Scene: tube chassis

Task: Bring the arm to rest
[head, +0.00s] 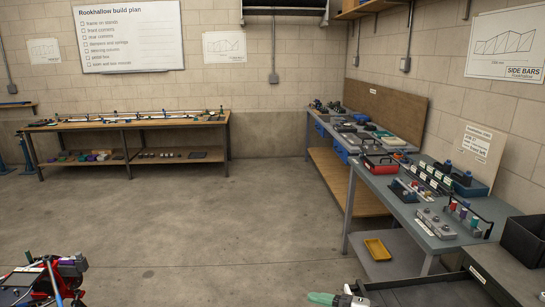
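Neither of my arms and neither gripper can be made out in the head view. A green and grey piece (325,298) shows at the bottom edge, right of the middle. It is cut off by the frame, and I cannot tell what it is. A red, grey and black assembly (68,265) with a blue tube stands in the bottom left corner, mostly cut off.
A grey bench (366,207) with tools and parts runs along the right, a yellow tray (377,249) on its lower shelf. A black bin (524,240) stands at the right edge. A long wooden table (100,124) stands at the back left. The middle floor is clear.

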